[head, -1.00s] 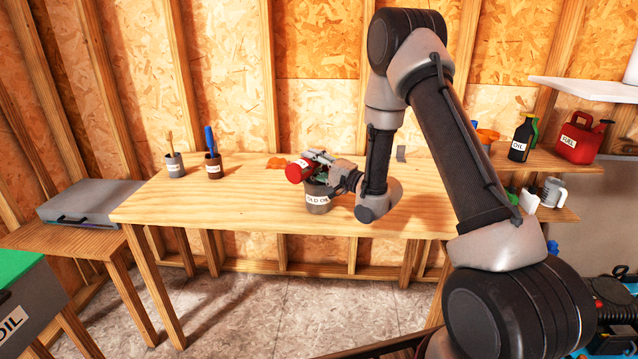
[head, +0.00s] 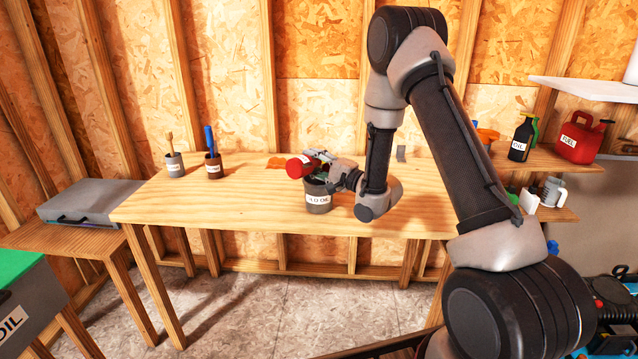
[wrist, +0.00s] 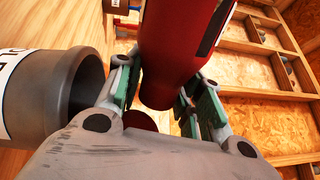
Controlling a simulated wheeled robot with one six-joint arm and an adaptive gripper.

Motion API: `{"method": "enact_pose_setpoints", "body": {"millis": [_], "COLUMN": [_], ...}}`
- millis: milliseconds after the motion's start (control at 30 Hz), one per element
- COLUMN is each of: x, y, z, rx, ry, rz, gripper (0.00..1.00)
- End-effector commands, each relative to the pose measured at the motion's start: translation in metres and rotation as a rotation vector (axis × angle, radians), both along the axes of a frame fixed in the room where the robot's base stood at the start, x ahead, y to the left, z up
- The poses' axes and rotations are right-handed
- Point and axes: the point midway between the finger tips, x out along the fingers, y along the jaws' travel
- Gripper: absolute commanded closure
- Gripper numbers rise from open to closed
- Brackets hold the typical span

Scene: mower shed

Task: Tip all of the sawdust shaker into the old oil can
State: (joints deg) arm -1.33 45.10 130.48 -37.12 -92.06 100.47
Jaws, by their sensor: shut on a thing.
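The red sawdust shaker (head: 299,167) is held in my gripper (head: 322,168), tilted onto its side just above the old oil can. In the wrist view the red shaker (wrist: 175,50) sits between the green finger pads of my gripper (wrist: 158,98). The old oil can (head: 318,203), a dark grey can with a white label, stands upright on the workbench below the shaker. In the wrist view the can (wrist: 45,95) is at the left, and its dark opening shows in part. Any sawdust falling or lying inside the can cannot be seen.
An orange patch (head: 279,163) lies on the workbench (head: 160,205) behind the can. Two brush pots, one grey (head: 174,167) and one brown (head: 213,169), stand at the left. The bench front left is clear.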

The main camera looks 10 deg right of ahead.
Motion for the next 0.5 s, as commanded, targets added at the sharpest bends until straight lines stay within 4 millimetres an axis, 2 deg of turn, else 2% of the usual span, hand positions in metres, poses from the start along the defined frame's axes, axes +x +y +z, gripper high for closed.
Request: {"method": "enact_pose_setpoints", "body": {"millis": [500], "x": [0.0009], "y": [-0.001], "z": [0.0011], "rx": [0.055], "ry": [0.045], "rz": [0.001], "gripper": [0.88]}}
